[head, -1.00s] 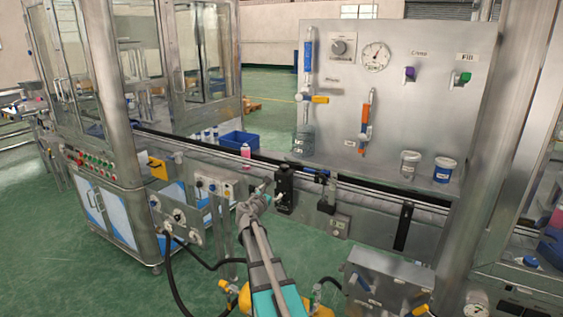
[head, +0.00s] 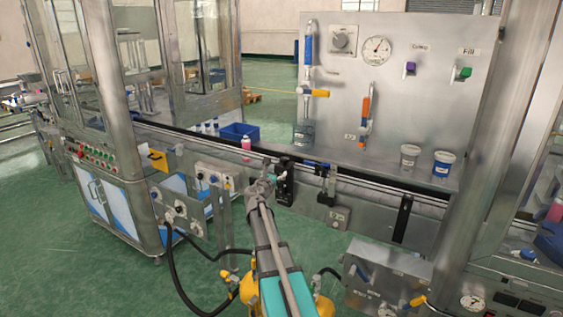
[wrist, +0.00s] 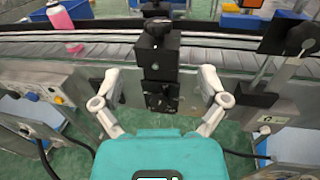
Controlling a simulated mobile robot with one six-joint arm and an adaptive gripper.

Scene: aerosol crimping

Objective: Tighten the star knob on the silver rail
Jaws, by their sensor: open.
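A black star knob (wrist: 157,33) sits on top of a black clamp block (wrist: 158,58) in the wrist view. The block is mounted at the silver rail (wrist: 60,48) of the conveyor. My gripper (wrist: 160,74) is open and empty, with one fingertip on each side of the block's lower part. The knob is farther up the picture than the fingertips. In the head view my gripper (head: 266,179) is just left of the black block (head: 286,182) and partly covers it. The knob is hard to make out there.
A pink bottle (head: 246,149) stands on the conveyor near a blue bin (head: 239,132). A grey control box (head: 388,277) and a black hose (head: 176,275) lie lower down.

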